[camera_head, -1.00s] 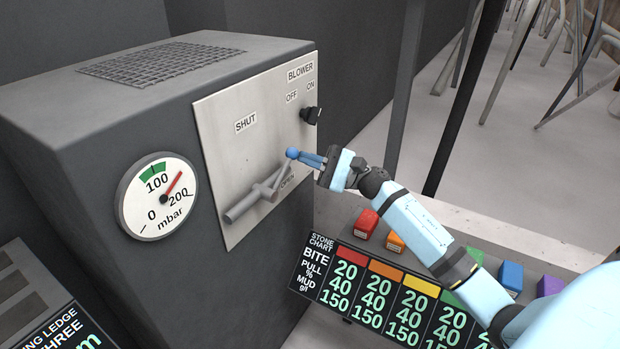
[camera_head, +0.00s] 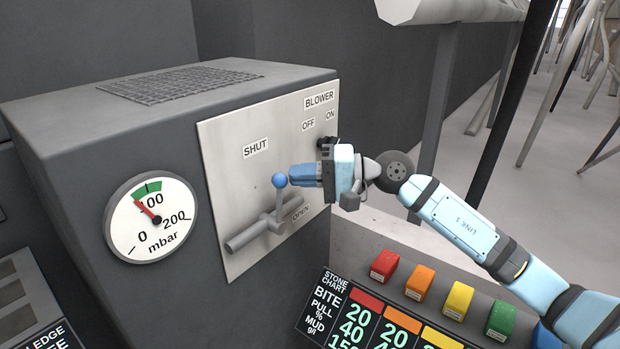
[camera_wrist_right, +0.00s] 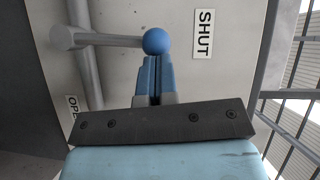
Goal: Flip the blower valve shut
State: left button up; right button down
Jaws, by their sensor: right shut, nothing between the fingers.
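The blower valve (camera_head: 279,205) is a grey lever with a blue ball knob (camera_head: 279,181) on a metal plate, pivoting on a horizontal pipe (camera_head: 262,228). The lever stands nearly upright, between the SHUT label (camera_head: 255,149) above left and the OPEN label (camera_head: 301,214) at lower right. My right gripper (camera_head: 293,176) is shut and empty, its blue fingertips at the knob's right side. In the right wrist view the shut fingers (camera_wrist_right: 153,72) point at the knob (camera_wrist_right: 157,41) and appear to touch it. My left gripper is out of view.
The blower OFF/ON knob (camera_head: 326,143) is partly hidden behind my right gripper. Coloured blocks (camera_head: 421,283) and a stone chart (camera_head: 350,325) lie below right.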

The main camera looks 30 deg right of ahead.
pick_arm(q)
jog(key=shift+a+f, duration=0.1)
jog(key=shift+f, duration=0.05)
pick_arm(e)
jog(key=shift+s+a+r+n, duration=0.15)
jog(key=shift+a+n, duration=0.15)
jog(key=shift+a, duration=0.15)
dwell(0.3)
